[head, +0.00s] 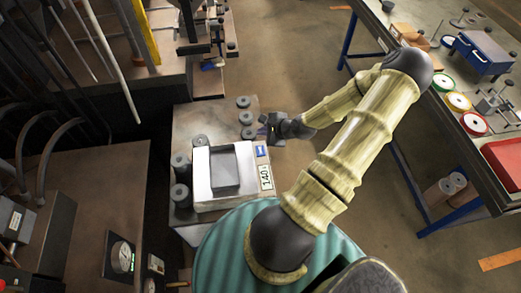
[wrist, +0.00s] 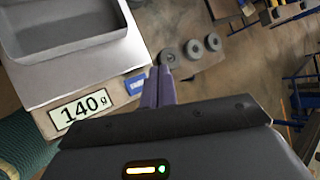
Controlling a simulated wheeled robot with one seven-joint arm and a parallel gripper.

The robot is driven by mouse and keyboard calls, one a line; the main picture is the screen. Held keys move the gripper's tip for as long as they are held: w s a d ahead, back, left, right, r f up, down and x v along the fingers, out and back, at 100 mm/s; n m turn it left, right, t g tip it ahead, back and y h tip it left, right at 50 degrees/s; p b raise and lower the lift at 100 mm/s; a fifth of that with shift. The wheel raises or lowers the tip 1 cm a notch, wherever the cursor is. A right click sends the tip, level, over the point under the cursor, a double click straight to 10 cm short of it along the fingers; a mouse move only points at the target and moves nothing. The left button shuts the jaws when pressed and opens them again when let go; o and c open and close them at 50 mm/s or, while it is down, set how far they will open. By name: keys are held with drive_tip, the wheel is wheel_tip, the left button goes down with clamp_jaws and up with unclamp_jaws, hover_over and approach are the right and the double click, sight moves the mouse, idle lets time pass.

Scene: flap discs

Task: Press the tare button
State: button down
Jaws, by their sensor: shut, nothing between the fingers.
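A white scale (head: 207,190) stands on a brown stand with a grey tray (head: 232,168) on top. Its display (head: 265,177) reads 140 g, and the display (wrist: 82,107) is also clear in the wrist view. A blue button (head: 261,151), the likely tare button, sits beside the display; the wrist view shows the blue button (wrist: 136,84) just left of my fingers. My gripper (head: 266,131) is shut and empty, just beyond the button in the head view. Its closed purple fingers (wrist: 163,72) show in the wrist view. Contact with the button cannot be told.
Several dark discs (head: 245,117) stand around the scale on the stand. A dark bench (head: 99,190) with a gauge (head: 120,257) is at lower left. A workbench (head: 440,75) with coloured discs and a red tray (head: 503,160) is at right. Open floor lies between.

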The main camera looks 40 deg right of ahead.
drive_tip(key=b, duration=0.7)
hover_over(263, 151)
wheel_tip(263, 151, down, 7)
drive_tip(key=shift+a+r, duration=0.1)
drive_tip(key=shift+r, duration=0.1)
drive_tip(key=shift+f+b, duration=0.35)
drive_tip(key=shift+f, duration=0.7)
idle(0.7)
drive_tip(key=shift+f, duration=0.4)
drive_tip(key=shift+s+f, duration=0.1)
drive_tip(key=shift+f, duration=0.3)
idle(0.6)
drive_tip(key=shift+r, duration=0.15)
drive_tip(key=shift+r+p, duration=0.75)
drive_tip(key=shift+p, duration=0.05)
